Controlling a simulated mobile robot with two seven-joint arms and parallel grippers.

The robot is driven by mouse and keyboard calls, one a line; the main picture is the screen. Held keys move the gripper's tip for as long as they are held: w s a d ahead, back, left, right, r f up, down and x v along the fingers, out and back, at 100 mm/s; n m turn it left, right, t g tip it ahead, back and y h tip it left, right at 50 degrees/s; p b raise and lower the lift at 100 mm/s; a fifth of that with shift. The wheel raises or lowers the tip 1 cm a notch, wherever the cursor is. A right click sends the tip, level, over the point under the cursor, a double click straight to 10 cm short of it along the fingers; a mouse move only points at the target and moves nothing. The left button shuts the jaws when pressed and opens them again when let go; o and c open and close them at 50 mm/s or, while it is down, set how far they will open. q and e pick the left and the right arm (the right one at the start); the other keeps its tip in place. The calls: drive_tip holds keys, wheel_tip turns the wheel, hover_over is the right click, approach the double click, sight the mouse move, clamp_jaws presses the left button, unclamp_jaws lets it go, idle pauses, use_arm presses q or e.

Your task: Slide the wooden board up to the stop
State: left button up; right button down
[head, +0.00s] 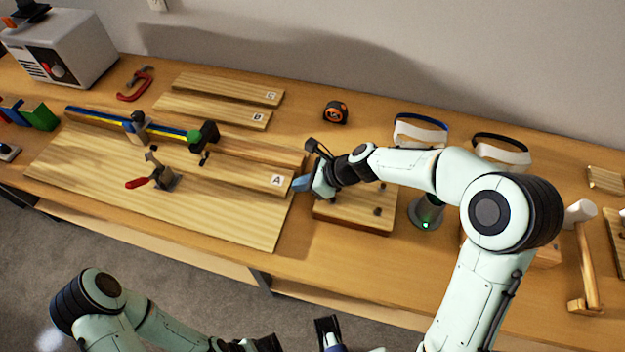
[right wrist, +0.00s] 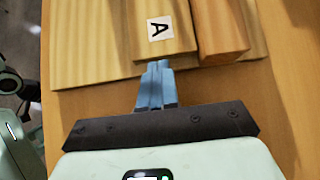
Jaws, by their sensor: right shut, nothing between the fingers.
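The wooden board marked A (head: 235,170) lies flat on a wide pale base panel (head: 225,222), along a wooden strip (head: 260,148). My right gripper (head: 301,183) is shut and empty at the board's right end. In the right wrist view, its blue fingertips (right wrist: 157,72) meet or nearly meet the end of board A (right wrist: 160,45) below the label; exact contact is unclear. A black block with a green knob (head: 203,137), perhaps the stop, sits on the blue and yellow rail. My left gripper (head: 328,335) is partly cut off at the bottom edge.
A red-handled clamp (head: 155,177) stands on the panel near board A. Boards C (head: 225,88) and B (head: 215,109) lie behind the rail. A drilled wooden block (head: 350,215) sits just right of the panel, below my right forearm. A tape measure (head: 336,111) lies behind.

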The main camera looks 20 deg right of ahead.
sight(267, 180)
drive_tip(key=shift+w+a+f, duration=0.15)
drive_tip(key=shift+a+f, duration=0.05)
drive_tip(key=shift+f, duration=0.05)
drive_tip(key=w+a+p, duration=0.1)
drive_tip(key=a, duration=0.1)
drive_tip(key=w+a+p, duration=0.1)
drive_tip(key=a+p, duration=0.1)
drive_tip(key=w+a+p, duration=0.1)
drive_tip(key=w+a, duration=0.1)
drive_tip(key=shift+r, duration=0.1)
idle(0.3)
